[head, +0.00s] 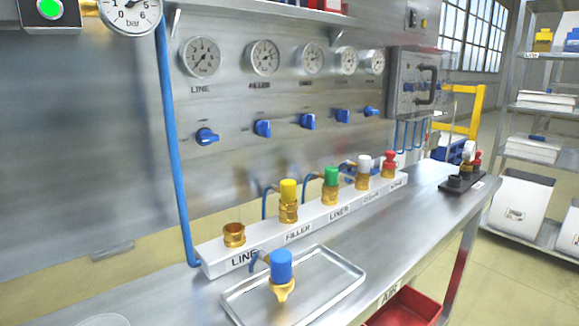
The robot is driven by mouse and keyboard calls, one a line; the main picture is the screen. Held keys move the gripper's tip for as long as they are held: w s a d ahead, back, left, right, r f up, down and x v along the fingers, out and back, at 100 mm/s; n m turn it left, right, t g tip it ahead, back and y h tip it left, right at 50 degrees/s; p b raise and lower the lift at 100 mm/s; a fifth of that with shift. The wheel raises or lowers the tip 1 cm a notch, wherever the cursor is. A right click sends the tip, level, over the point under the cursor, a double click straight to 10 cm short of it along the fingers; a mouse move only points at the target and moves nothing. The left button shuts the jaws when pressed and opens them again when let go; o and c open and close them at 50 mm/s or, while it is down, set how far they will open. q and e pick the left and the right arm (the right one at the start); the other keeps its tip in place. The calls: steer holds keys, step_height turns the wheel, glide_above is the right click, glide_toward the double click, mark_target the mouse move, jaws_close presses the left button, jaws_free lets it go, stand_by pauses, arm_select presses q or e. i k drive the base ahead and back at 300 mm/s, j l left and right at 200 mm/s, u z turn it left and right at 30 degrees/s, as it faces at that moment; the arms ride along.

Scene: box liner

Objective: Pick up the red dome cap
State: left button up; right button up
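A red cap (389,157) sits on the brass fitting at the far right end of the white manifold block (215,262). The label below it is too small to read surely. A smaller red-topped piece (477,158) stands on a black stand (462,183) farther right on the bench; its shape is hard to tell. Neither of my grippers is in view.
The manifold also carries white (364,162), green (331,175) and yellow (288,190) caps and an uncapped brass fitting (234,235). A blue-capped fitting (281,266) stands in a metal tray (345,291) in front. A red bin (408,308) is below the bench edge.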

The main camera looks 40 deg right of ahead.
mark_target(476, 160)
steer(key=z, duration=2.2)
